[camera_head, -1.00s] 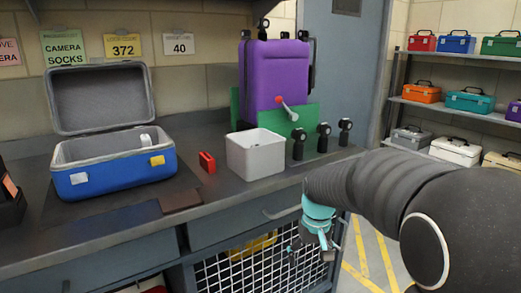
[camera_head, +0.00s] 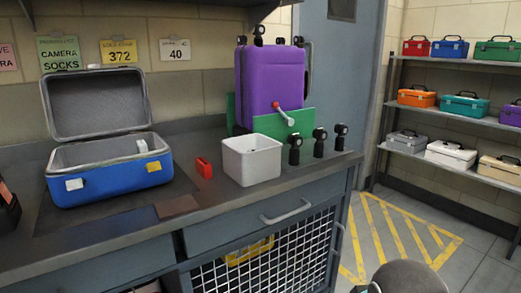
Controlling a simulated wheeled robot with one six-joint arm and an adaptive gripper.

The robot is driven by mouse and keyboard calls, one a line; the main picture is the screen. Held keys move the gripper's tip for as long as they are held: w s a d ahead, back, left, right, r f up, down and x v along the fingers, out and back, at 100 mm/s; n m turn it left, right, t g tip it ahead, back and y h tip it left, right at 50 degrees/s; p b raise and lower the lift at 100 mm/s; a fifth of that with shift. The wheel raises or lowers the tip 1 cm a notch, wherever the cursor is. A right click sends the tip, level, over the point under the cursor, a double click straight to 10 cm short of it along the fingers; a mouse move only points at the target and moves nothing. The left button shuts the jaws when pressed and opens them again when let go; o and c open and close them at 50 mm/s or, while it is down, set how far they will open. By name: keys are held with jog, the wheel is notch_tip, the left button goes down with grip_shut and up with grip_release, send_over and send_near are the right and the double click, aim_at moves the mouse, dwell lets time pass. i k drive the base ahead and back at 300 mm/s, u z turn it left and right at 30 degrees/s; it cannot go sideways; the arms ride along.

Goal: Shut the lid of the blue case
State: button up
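The blue case (camera_head: 112,183) stands on the counter at the left, with its grey-lined lid (camera_head: 97,104) raised upright and tilted back toward the wall. A small white object (camera_head: 143,146) shows inside at the right. The case has a white patch and a yellow patch on its front. My gripper is not in view. Only a dark rounded part of my arm shows at the bottom right edge, well away from the case.
A white bin (camera_head: 251,159) and a small red object (camera_head: 204,167) stand right of the case. A brown flat piece (camera_head: 176,207) lies before it. A purple case (camera_head: 271,79) stands behind the bin. Black knobs (camera_head: 319,141) line the counter's right end. A shelf (camera_head: 455,117) holds several cases.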

aim_at(96, 102)
jog(key=u, duration=1.35)
jog(key=k, duration=0.6)
jog(key=u, duration=0.4)
jog(key=i, duration=1.35)
jog(key=z, duration=0.6)
